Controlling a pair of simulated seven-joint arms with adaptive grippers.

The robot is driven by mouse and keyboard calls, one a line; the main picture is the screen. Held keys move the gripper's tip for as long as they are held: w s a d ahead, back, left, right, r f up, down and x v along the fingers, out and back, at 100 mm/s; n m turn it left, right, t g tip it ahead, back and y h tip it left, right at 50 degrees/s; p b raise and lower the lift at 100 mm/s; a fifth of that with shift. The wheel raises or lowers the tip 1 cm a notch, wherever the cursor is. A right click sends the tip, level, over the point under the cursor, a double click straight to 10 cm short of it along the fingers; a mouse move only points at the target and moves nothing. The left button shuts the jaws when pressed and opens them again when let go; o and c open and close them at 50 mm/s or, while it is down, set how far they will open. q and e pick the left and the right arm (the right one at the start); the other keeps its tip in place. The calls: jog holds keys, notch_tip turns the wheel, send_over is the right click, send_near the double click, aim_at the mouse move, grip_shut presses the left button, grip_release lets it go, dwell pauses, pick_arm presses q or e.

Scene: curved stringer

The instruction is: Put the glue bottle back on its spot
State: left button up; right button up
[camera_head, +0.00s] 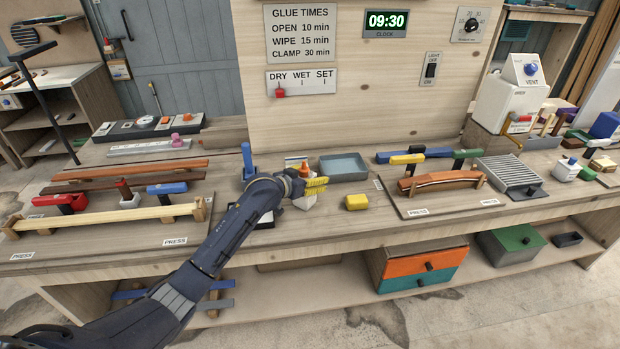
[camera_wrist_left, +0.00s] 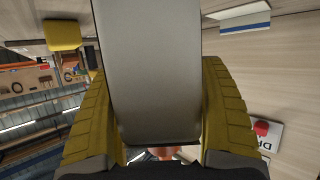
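The glue bottle (camera_head: 305,203) has a pale body and an orange cap, and stands about upright at the middle of the bench. My left gripper (camera_head: 316,187) has its yellow fingers around it, hiding part of the body. In the left wrist view the grey-white bottle (camera_wrist_left: 155,75) fills the gap between both fingers, which appear pressed to its sides, with orange at its lower end. I cannot tell whether its base touches the bench. A dark-edged pale pad (camera_head: 264,220) lies partly behind my left arm. My right gripper is not in view.
A yellow block (camera_head: 356,202) sits just right of the bottle, and a grey-blue tray (camera_head: 343,167) stands behind it. A board with a curved wooden piece (camera_head: 441,182) is farther right. A blue upright tool (camera_head: 247,160) stands left of the gripper.

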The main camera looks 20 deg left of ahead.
pick_arm(q)
jog(key=shift+r, duration=0.2)
jog(key=v, duration=1.2)
dwell(0.4)
